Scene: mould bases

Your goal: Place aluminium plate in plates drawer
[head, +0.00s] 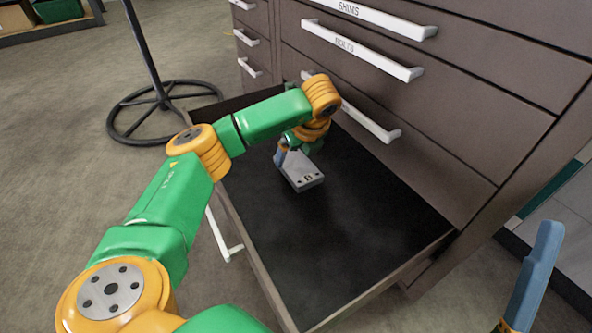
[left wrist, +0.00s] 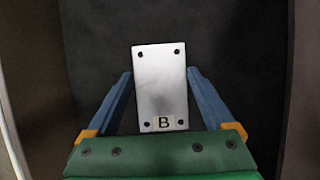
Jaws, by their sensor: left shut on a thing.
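The aluminium plate (head: 305,178) is a light grey rectangular block with corner holes and a "B" label, in or just above the open drawer. It also shows in the left wrist view (left wrist: 160,85), lying lengthwise between the fingers. My left gripper (left wrist: 160,73) is shut on the plate, with a blue finger along each long side. The open drawer (head: 350,225) has a dark, empty-looking floor. I cannot tell whether the plate touches that floor. My arm covers the drawer's back left part. Of my right gripper (head: 535,275), only a blue finger shows at the lower right.
The brown cabinet (head: 420,95) rises behind the open drawer, with shut drawers labelled SHIMS and BOLTS. A black stand with a ring base (head: 150,138) is on the floor at left. A shelf with a green bin (head: 58,10) is at top left. The drawer's front half is clear.

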